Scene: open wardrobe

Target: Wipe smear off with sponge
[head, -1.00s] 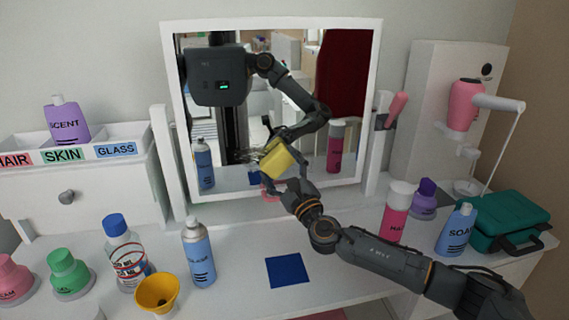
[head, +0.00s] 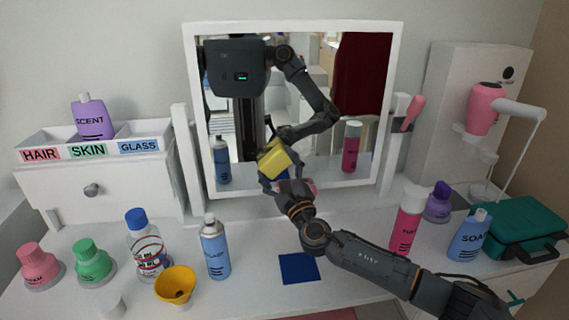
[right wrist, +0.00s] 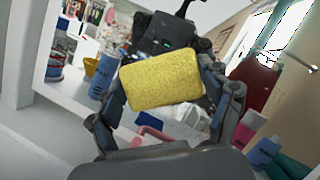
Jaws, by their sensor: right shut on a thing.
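My right gripper (head: 279,170) is shut on a yellow sponge (head: 275,158) and holds it up in front of the mirror (head: 364,176). The right wrist view shows the sponge (right wrist: 163,78) between the two fingers, with the mirror's reflection behind it. I cannot tell whether the sponge touches the glass. A pink patch (head: 311,186) shows low on the mirror just right of the gripper, partly hidden by it; I cannot tell for sure whether it is the smear. My left gripper is not in view.
A blue spray can (head: 214,248), a yellow funnel (head: 175,285) and a clear bottle (head: 147,250) stand at the left front. A pink bottle (head: 407,228), a blue soap bottle (head: 468,238) and a teal case (head: 520,228) stand right. A blue cloth square (head: 298,268) lies in front.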

